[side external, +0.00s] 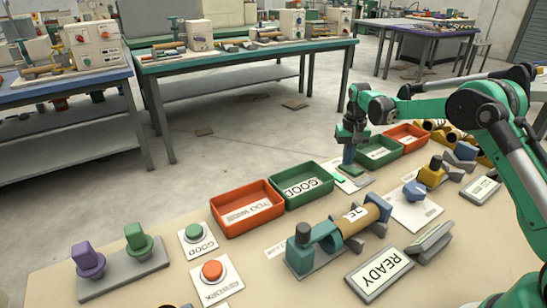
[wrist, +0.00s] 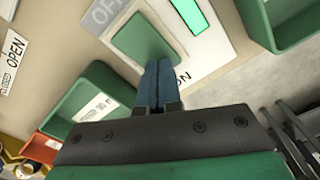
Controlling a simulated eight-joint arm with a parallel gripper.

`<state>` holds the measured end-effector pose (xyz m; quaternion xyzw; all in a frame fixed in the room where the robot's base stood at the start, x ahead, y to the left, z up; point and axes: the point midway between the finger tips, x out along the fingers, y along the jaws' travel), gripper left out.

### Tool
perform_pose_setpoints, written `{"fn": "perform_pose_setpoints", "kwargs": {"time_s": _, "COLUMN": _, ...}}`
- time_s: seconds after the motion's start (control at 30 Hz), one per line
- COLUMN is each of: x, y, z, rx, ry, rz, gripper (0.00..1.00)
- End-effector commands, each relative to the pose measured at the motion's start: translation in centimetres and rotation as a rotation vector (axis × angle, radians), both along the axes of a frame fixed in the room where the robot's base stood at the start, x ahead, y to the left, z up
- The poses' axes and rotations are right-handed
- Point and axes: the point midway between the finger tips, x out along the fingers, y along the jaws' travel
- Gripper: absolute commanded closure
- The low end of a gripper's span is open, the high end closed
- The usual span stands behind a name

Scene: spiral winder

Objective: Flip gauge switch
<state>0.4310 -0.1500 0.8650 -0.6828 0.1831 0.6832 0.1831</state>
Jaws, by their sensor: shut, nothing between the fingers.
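The gauge switch is a green rocker plate (wrist: 138,36) on a white panel, with an OFF label (wrist: 105,12) on one side and an ON label (wrist: 183,79) on the other. A bright green bar (wrist: 188,16) shows beside the rocker. In the side view the switch (side external: 352,170) sits at the far side of the table, just under my gripper (side external: 348,160). My gripper's blue fingers (wrist: 157,72) are together and empty. Their tips overlap the rocker's edge on the ON side; whether they touch it, I cannot tell.
Green bins (side external: 303,185) (side external: 380,153) stand on both sides of the switch, with red bins (side external: 247,208) (side external: 407,137) beyond them. A blue knob (side external: 414,190) on a white plate and a winder with a brown roll (side external: 362,218) stand nearer. An OPEN sign (wrist: 11,50) lies left in the wrist view.

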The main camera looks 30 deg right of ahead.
Motion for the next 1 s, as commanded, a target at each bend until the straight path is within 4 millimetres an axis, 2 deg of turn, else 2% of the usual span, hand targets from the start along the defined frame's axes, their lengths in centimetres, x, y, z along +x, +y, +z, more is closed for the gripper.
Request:
{"fn": "perform_pose_setpoints", "kwargs": {"time_s": 0.7, "x": 0.0, "y": 0.0, "z": 6.1, "rx": -0.001, "ry": -0.001, "rz": 0.0, "gripper": 1.0}}
{"fn": "perform_pose_setpoints", "kwargs": {"time_s": 1.0, "x": 0.0, "y": 0.0, "z": 6.9, "rx": -0.001, "ry": -0.001, "rz": 0.0, "gripper": 1.0}}
